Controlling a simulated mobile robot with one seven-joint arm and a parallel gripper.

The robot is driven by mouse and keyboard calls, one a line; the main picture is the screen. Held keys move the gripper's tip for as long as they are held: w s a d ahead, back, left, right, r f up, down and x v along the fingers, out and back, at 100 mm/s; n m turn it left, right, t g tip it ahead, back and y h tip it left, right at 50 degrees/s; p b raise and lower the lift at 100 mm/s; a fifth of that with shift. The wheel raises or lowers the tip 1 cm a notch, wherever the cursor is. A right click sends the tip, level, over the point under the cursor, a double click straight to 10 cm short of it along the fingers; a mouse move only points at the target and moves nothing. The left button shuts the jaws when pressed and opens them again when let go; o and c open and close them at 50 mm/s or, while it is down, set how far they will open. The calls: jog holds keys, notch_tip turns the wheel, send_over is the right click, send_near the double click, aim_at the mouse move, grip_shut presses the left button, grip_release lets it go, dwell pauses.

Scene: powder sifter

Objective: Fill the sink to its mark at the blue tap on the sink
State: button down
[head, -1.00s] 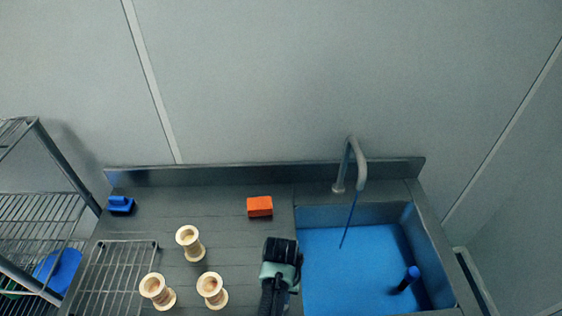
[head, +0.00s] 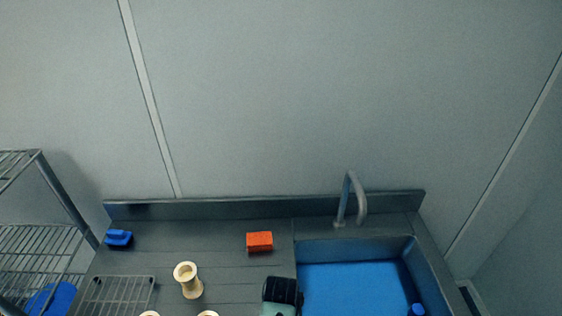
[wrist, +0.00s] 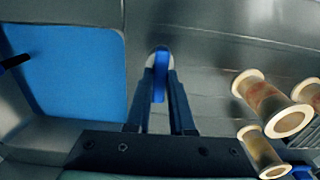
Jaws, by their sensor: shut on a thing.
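The sink (head: 355,250) at the right of the counter holds a broad sheet of blue water (head: 350,285); the water also shows in the wrist view (wrist: 70,80). I cannot make out a fill mark. The grey spout (head: 348,200) stands behind the sink, with no stream visible below it. In the wrist view, the blue tap handle (wrist: 159,84) on its pale round base is between the fingers of my gripper (wrist: 161,72), which is shut on it. In the head view, my arm hides the tap.
A blue-topped post (head: 417,309) stands in the sink. An orange block (head: 259,241), a blue brush-like object (head: 118,238), a wire rack (head: 118,292) and pale spools (head: 187,279) are on the counter left of the sink. A wire shelf (head: 40,245) stands at far left.

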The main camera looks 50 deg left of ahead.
jog(key=c, duration=0.8)
grip_release()
jog(key=shift+r, duration=0.1)
notch_tip(320, 180, up, 13)
jog(key=shift+f+b, duration=0.1)
jog(key=shift+b, duration=0.85)
jog(key=w+d+r+m+t+y+b, duration=0.1)
jog(key=w+r+m+t+y+b, duration=0.25)
jog(key=w+r+t, duration=0.7)
jog(key=w+d+r+m+t+y, duration=0.15)
jog(key=w+d+r, duration=0.3)
jog(key=r, duration=0.45)
jog(key=w+d+r+t, duration=0.3)
jog(key=w+r, duration=0.2)
jog(key=r, duration=0.5)
jog(key=s+d+r+m+t+h+b, duration=0.1)
jog(key=s+d+r+t, duration=0.3)
jog(key=r, duration=0.4)
jog(key=s+d+r+m+t+h+b, duration=0.1)
jog(key=s+d+r+t, duration=0.3)
jog(key=r, duration=0.5)
jog(key=s+d+r+m+t+h+b, duration=0.1)
jog(key=s+d+r+m+t+h, duration=0.2)
jog(key=s+d+r, duration=0.4)
jog(key=shift+s+d+r+t+b, duration=0.1)
jog(key=shift+r+t+b, duration=0.2)
jog(key=shift+r+t, duration=0.5)
